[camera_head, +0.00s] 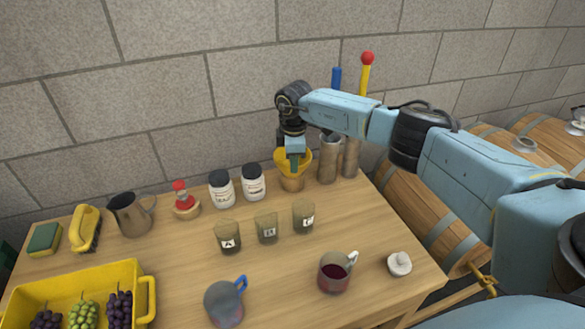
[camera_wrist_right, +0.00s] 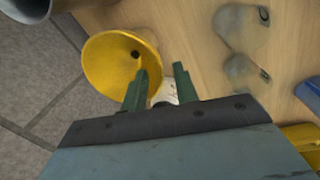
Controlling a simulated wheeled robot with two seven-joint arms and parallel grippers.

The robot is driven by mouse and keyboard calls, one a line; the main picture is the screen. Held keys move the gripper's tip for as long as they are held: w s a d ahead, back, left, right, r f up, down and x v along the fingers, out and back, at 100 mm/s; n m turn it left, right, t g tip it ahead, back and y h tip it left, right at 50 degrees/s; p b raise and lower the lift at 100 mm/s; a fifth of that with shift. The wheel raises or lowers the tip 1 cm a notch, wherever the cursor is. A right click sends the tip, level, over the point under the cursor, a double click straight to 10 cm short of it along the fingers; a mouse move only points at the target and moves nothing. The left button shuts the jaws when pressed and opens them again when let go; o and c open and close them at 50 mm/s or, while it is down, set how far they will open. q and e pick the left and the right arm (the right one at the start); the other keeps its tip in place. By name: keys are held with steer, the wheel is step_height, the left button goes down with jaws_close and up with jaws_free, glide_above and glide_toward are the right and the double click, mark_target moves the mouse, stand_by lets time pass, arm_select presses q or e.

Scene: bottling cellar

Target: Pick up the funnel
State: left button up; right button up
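The yellow funnel (camera_head: 305,164) stands mouth up near the back edge of the wooden table; what holds its lower part is unclear. In the right wrist view the funnel (camera_wrist_right: 104,62) shows its wide mouth and dark centre hole. My right gripper (camera_head: 294,158) points down at the funnel, with its green fingers in front of the mouth. In the wrist view the fingers of this gripper (camera_wrist_right: 161,72) are apart, one overlapping the funnel and the other beside its rim. I cannot tell whether they touch it. My left gripper is not in view.
Two white jars (camera_head: 253,182) stand left of the funnel, and metal cylinders (camera_head: 328,160) stand close on its right. Several lettered cups (camera_head: 266,229) are in front. A pitcher (camera_head: 131,214), a yellow grape crate (camera_head: 146,296) and mugs (camera_head: 337,272) are further off. A stone wall (camera_head: 170,90) rises behind.

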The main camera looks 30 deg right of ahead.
step_height(320, 180, down, 2)
steer(key=shift+w+f, duration=0.1)
steer(key=shift+w, duration=0.05)
jaws_close()
stand_by(0.4)
